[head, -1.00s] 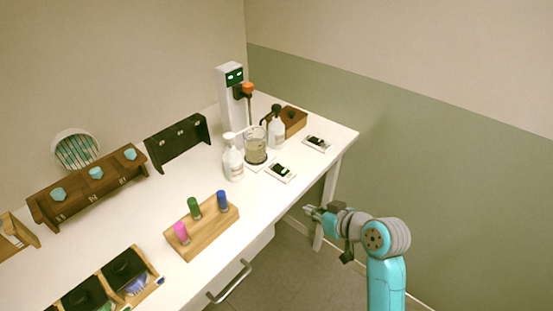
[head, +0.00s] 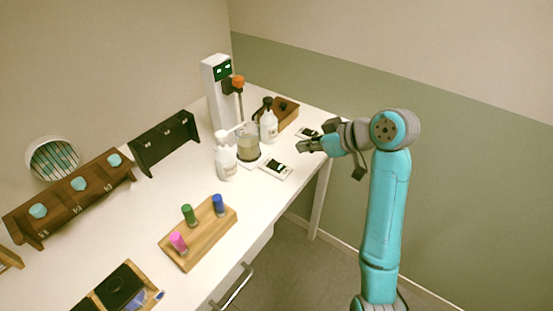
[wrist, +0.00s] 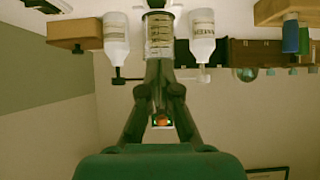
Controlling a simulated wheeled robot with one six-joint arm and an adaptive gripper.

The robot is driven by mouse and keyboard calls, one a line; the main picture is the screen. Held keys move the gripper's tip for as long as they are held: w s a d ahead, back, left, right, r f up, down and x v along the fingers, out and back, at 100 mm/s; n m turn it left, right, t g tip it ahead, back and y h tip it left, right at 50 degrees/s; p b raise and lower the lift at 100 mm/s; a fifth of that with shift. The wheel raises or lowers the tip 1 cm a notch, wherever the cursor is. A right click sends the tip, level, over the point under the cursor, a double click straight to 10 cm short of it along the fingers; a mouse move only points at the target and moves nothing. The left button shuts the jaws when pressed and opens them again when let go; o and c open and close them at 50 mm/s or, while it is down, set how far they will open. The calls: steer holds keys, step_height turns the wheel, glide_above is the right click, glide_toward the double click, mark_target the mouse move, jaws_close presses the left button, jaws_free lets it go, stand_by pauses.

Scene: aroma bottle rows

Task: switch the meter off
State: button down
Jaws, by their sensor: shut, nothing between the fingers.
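Two small white devices with dark displays lie on the table: one (head: 276,167) in front of the beaker with a lit green patch, and one (head: 306,132) farther back, partly hidden behind my gripper. I cannot tell which is the meter. A tall white unit (head: 218,95) with a green-lit panel stands behind them. My gripper (head: 300,147) is shut and empty, above the table's right edge, to the right of the nearer device. In the wrist view its fingers (wrist: 160,85) point toward the beaker (wrist: 159,35); no device is clear there.
The beaker (head: 248,146) stands between two white bottles (head: 225,158) (head: 268,124). A brown wooden block (head: 286,113) is behind. A wooden rack (head: 197,236) with three coloured vials is in front, and dark racks (head: 165,144) line the left. The table (head: 180,190) is bare between the racks.

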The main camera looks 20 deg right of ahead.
glide_above(273, 164)
steer(key=s+d, duration=0.1)
steer(key=s, duration=0.1)
step_height(273, 164, down, 6)
steer(key=shift+w+f, duration=0.15)
step_height(273, 164, down, 2)
steer(key=shift+w+f, duration=0.1)
steer(key=shift+f, duration=0.05)
steer(key=shift+w+f, duration=0.1)
steer(key=shift+f, duration=0.65)
steer(key=shift+f, duration=0.2)
steer(key=shift+w+a, duration=0.1)
steer(key=shift+w+a+r, duration=0.2)
steer(key=shift+w+a, duration=0.2)
steer(key=shift+w, duration=0.2)
